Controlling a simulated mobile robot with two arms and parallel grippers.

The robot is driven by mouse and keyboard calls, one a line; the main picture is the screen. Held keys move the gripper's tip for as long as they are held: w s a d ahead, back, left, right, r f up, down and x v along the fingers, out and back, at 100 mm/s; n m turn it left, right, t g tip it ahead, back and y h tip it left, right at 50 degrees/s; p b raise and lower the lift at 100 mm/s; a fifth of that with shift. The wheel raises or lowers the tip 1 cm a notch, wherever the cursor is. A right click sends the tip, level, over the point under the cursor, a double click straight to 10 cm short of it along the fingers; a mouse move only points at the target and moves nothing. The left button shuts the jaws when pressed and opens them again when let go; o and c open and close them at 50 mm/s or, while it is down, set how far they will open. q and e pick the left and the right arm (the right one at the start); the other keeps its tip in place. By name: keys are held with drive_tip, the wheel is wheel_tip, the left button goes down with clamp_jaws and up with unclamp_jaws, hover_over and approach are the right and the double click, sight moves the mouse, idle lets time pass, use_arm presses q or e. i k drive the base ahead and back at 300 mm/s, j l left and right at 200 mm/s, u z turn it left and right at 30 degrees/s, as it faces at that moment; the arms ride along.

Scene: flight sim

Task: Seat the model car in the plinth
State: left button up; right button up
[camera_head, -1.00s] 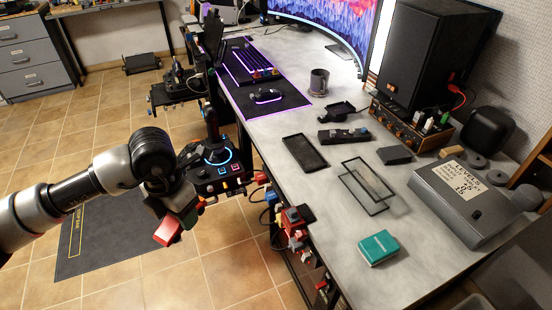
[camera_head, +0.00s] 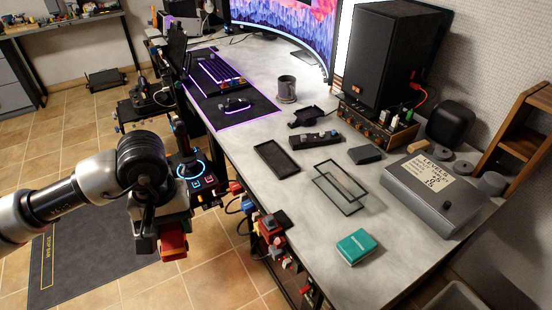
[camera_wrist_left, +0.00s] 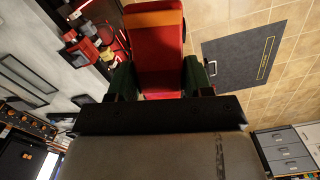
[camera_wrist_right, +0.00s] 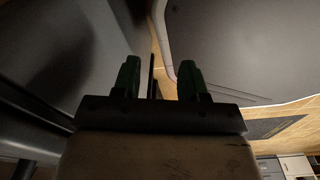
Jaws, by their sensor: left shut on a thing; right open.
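My left gripper (camera_head: 168,228) is shut on a red, boxy thing (camera_head: 173,246), which may be the model car. It hangs over the floor, left of the desk's front edge. In the left wrist view the red thing (camera_wrist_left: 155,50) sits between the green fingers, with an orange-brown end; part of it is hidden. A flat black tray with a raised rim (camera_head: 257,148) lies on the desk and may be the plinth; I cannot tell for certain. A glass-like open case (camera_head: 340,207) lies beside it. My right gripper (camera_wrist_right: 158,82) is open and empty in the right wrist view.
A teal box (camera_head: 357,247) and a grey box with a paper label (camera_head: 425,207) stand on the desk (camera_head: 300,235). A dark mug (camera_head: 287,89), small black parts (camera_head: 318,139) and a speaker are farther back. Red-and-black gear (camera_head: 272,236) sticks out at the desk's front edge.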

sight(276, 158)
drive_tip(key=z, duration=1.05)
drive_tip(key=i+j+z, duration=0.1)
drive_tip(key=j, duration=0.3)
drive_tip(key=i+j+z, duration=0.1)
drive_tip(key=i+j, duration=0.25)
drive_tip(key=k+j, duration=0.05)
